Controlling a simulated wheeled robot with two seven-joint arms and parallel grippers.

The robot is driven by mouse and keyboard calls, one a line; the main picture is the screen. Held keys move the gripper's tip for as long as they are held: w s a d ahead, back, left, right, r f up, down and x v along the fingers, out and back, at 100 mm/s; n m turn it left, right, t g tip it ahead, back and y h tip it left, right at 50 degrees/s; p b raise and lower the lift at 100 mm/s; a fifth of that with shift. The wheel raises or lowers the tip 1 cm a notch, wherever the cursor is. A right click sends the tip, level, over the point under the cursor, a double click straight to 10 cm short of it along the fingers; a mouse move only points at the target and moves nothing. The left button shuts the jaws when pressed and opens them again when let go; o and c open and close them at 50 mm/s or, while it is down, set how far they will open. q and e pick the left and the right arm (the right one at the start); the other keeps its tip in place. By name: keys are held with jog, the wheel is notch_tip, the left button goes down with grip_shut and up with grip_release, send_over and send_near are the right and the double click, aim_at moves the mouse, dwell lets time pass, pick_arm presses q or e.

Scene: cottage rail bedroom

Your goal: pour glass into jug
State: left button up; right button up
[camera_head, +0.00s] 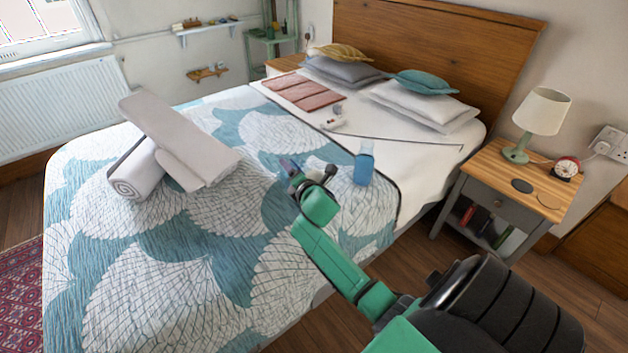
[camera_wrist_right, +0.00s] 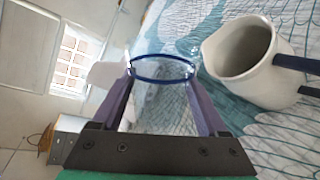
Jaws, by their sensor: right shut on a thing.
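My right gripper (camera_wrist_right: 160,76) is shut on a clear glass (camera_wrist_right: 165,103) with a blue rim, which sits between its two fingers. In the head view this gripper (camera_head: 289,166) is over the middle of the bed, and the glass is too small there to make out clearly. A cream jug (camera_wrist_right: 276,85) with a wide open mouth is close beside the glass, to its right in the wrist view. Two dark bars meet the jug at the right edge, perhaps its handle. I cannot make out the jug in the head view. No left arm shows. The glass's contents are unclear.
A blue bottle (camera_head: 364,164) stands on the bed right of my right gripper. A rolled towel (camera_head: 136,172) and a pale folded piece (camera_head: 172,131) lie at left. Cushions are at the headboard (camera_head: 430,50). A nightstand (camera_head: 497,165) with a lamp (camera_head: 543,111) stands at right.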

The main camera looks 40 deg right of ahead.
jog(key=f+n+h+b, duration=0.1)
jog(key=b, duration=0.1)
jog(key=a+f+n+b, duration=0.1)
jog(key=n+b, duration=0.1)
jog(key=f+n+h+b, duration=0.1)
jog(key=n+b, duration=0.1)
jog(key=shift+w+a+t+h+b, duration=0.15)
jog(key=shift+a+t+h+b, duration=0.15)
jog(key=shift+t+b, duration=0.1)
jog(key=a+f+n+t+h+b, duration=0.1)
jog(key=a+f+n+b, duration=0.2)
jog(key=f+n+b, duration=0.2)
jog(key=shift+w+f+b, duration=0.15)
jog(key=shift+f+b, duration=0.1)
jog(key=shift+b, duration=0.85)
jog(key=shift+a, duration=0.1)
